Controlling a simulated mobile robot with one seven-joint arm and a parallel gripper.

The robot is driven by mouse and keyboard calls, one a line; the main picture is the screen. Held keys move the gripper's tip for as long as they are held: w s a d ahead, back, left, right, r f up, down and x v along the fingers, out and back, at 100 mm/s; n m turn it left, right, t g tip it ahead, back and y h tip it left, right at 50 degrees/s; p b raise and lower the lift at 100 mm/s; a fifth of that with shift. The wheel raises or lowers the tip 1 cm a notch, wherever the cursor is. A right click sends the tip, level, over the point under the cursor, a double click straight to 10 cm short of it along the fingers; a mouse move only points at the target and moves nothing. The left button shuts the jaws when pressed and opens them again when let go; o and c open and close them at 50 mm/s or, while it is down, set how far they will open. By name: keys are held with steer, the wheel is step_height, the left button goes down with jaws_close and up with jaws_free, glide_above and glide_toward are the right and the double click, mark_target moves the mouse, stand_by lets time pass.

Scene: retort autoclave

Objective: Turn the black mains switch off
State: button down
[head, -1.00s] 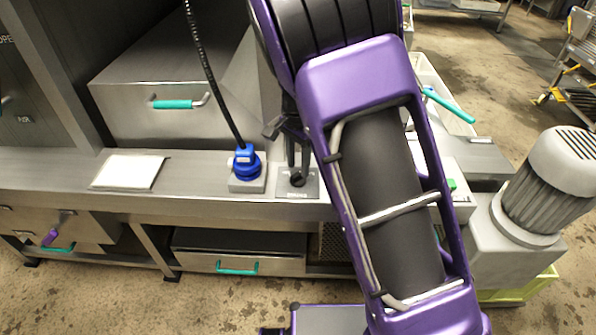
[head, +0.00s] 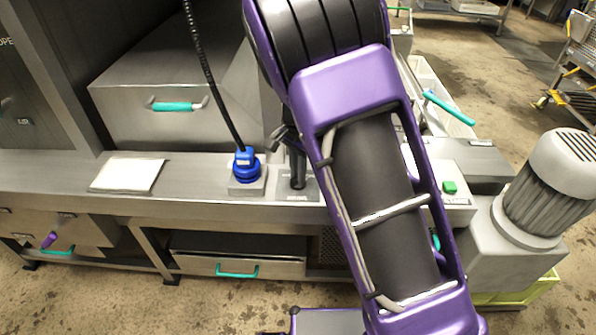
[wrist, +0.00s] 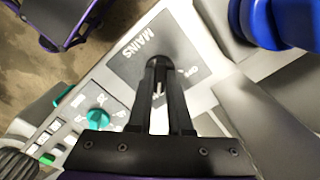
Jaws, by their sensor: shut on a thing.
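The black mains switch (wrist: 150,48) sits on a grey plate marked MAINS (wrist: 128,68), with smaller on/off lettering beside it. In the head view this plate (head: 312,188) lies on the steel ledge, right of a blue plug. My gripper (wrist: 158,68) points down at the switch and is shut on it. The fingers cover most of the knob, so its exact angle is hard to tell. In the head view my gripper (head: 297,183) meets the plate from above, partly behind my purple arm.
The blue plug (head: 246,164) with its black cable stands close to the left of the switch. A control box with a green button (head: 449,187) is to the right, near a grey motor (head: 550,180). A white sheet (head: 128,174) lies on the ledge.

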steer(key=shift+n, duration=0.3)
steer(key=n, duration=0.3)
steer(key=shift+r+n+p, duration=0.1)
steer(key=shift+n+p, duration=0.2)
steer(key=n, duration=0.9)
steer(key=shift+p, duration=0.35)
steer(key=n, duration=0.4)
steer(key=shift+n+p, duration=0.3)
steer(key=c, duration=0.8)
jaws_free()
steer(key=shift+c, duration=0.2)
